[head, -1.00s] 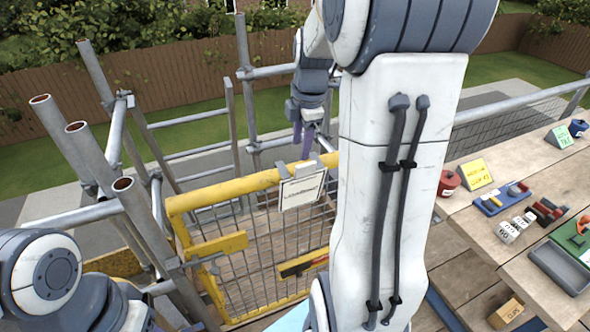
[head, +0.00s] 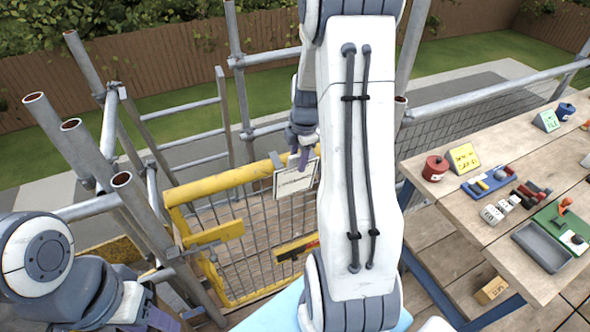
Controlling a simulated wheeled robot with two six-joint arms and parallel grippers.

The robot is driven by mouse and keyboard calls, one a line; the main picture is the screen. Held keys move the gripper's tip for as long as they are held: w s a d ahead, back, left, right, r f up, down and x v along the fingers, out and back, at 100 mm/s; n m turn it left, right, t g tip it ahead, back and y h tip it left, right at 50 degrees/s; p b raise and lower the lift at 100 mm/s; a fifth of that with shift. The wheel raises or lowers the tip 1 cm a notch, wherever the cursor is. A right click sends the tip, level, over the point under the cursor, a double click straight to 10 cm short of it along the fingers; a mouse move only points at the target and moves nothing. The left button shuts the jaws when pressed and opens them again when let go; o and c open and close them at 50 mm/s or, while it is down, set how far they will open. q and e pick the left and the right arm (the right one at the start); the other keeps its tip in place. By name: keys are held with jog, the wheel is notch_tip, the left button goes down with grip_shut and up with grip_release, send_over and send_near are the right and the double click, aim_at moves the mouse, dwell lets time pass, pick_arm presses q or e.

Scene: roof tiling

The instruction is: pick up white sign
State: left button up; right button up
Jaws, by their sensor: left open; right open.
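The white sign (head: 290,184), with a dark border and dark lettering, hangs on the top rail of the yellow mesh gate (head: 215,188). My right gripper (head: 298,160) has purple fingers and is open at the sign's top edge. Its fingers overlap the sign's upper part in the head view; I cannot tell whether they touch it. My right arm covers the area just right of the sign. My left gripper (head: 160,319) is low at the bottom left, partly cut off by the frame edge, open and away from the sign.
Grey scaffold tubes (head: 130,205) stand left of the gate, with more behind it. A wooden bench (head: 440,195) on the right holds a red tin (head: 435,168), a yellow card (head: 463,157), a blue tray (head: 490,182) and a green tray (head: 561,228). A small box (head: 491,290) lies below.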

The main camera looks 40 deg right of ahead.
grip_shut()
dwell(1.4)
